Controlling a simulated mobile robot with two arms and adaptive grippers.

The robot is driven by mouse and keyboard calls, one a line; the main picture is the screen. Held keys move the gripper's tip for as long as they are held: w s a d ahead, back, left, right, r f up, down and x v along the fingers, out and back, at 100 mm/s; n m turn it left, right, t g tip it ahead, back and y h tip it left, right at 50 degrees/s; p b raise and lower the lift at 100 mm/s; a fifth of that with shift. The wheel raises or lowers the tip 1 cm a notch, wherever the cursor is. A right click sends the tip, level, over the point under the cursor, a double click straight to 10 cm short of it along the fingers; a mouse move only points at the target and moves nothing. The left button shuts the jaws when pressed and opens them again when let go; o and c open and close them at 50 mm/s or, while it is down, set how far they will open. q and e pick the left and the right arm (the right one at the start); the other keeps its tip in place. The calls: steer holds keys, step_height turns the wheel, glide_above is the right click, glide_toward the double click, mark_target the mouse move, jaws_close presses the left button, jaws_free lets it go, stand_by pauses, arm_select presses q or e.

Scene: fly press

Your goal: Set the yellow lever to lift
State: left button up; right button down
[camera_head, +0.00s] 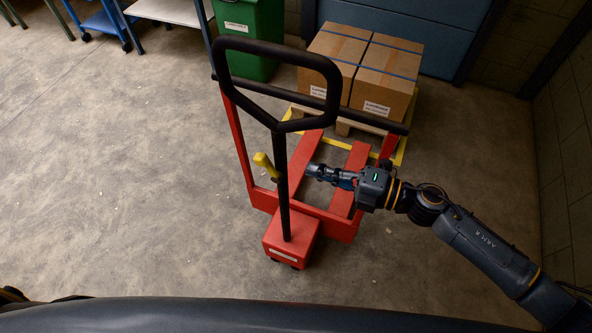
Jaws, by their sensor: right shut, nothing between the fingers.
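The yellow lever (264,163) sits on the black tiller post of a red pallet truck (291,236). It sticks out to the left of the post and slants up to the left. The tiller ends in a black loop handle (276,46) above it. My right gripper (309,169) is shut and empty. Its fingertips point left, a little to the right of the post and the lever, at about the lever's height in the picture. I cannot tell its exact depth from the post. My left gripper is not in view.
Two strapped cardboard boxes (386,79) stand on a wooden pallet (346,126) behind the truck. A green bin (254,24) and blue cabinet (425,40) stand behind. A block wall (570,150) is on the right. The floor (120,150) at left is clear.

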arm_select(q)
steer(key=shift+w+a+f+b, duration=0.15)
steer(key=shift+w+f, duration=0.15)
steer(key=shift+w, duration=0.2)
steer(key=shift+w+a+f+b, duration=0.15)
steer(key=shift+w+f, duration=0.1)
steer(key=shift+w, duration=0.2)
arm_select(e)
steer(key=d, duration=0.1)
steer(key=d+r, duration=0.1)
steer(key=d, duration=0.1)
steer(key=shift+s+r, duration=0.15)
steer(key=shift+s, duration=0.2)
steer(key=shift+d, duration=0.1)
